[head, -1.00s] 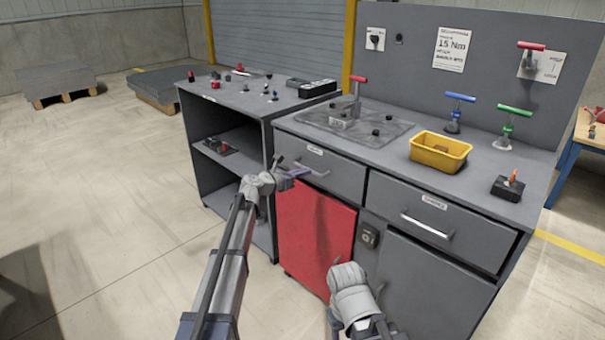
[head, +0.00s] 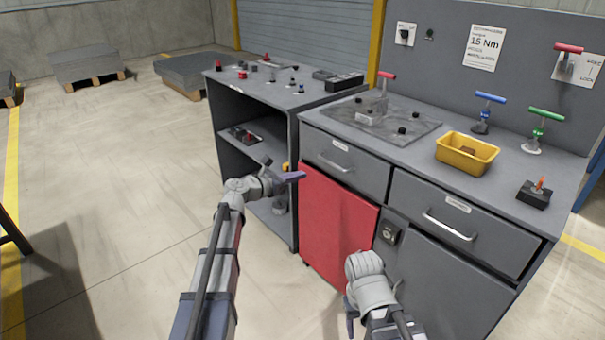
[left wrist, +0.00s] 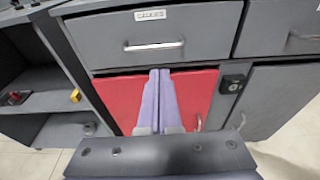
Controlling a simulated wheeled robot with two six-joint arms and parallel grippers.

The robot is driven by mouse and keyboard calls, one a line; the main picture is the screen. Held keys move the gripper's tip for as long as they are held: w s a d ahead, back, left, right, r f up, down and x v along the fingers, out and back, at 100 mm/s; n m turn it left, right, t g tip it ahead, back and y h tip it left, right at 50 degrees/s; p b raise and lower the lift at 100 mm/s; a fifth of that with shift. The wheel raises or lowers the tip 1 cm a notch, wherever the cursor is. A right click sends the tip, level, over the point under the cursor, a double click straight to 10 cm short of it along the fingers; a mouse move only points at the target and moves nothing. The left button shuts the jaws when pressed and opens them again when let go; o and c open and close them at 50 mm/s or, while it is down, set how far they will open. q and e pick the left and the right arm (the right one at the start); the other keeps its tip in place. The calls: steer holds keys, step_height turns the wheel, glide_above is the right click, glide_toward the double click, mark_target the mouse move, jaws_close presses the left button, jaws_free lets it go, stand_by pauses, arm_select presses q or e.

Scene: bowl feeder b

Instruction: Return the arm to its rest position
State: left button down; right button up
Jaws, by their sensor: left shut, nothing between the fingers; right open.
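My left arm reaches in from the left, and its gripper (head: 292,176) is in front of the bench, beside the upper left edge of the red door (head: 338,222). In the left wrist view its two purple fingers (left wrist: 160,75) are together and empty, seen against the red door below the drawer (left wrist: 155,38). My right arm is folded low at the bottom of the head view. Only a bit of its gripper (head: 351,323) shows there, and its fingertips are mostly hidden.
The bench has two closed drawers with bar handles, the left one (head: 345,168) near my left gripper. A yellow bin (head: 467,153) and T-handled tools stand on top. An open shelf unit (head: 262,105) stands left of it.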

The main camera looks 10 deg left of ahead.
arm_select(q)
steer(key=s+d+m+g+y+p, duration=0.1)
steer(key=s+d+m+g+p, duration=0.4)
steer(key=s+d+m+p, duration=0.35)
steer(key=s+d+m+g+y+p, duration=0.2)
steer(key=s+d+m+g+p, duration=0.25)
steer(key=s+d+m, duration=0.45)
steer(key=s+a+r+m+g+y+p, duration=0.1)
steer(key=s+a+r+m+y+p, duration=0.1)
steer(key=s+m, duration=0.5)
steer(key=s+a+r+m+g+y+p, duration=0.2)
steer(key=s+a+m+y+p, duration=0.3)
steer(key=s, duration=0.6)
steer(key=m+y+p, duration=0.1)
steer(key=m, duration=0.1)
steer(key=shift+s+r+m+p, duration=0.2)
steer(key=shift+s+m+p, duration=0.15)
steer(key=shift+p, duration=0.05)
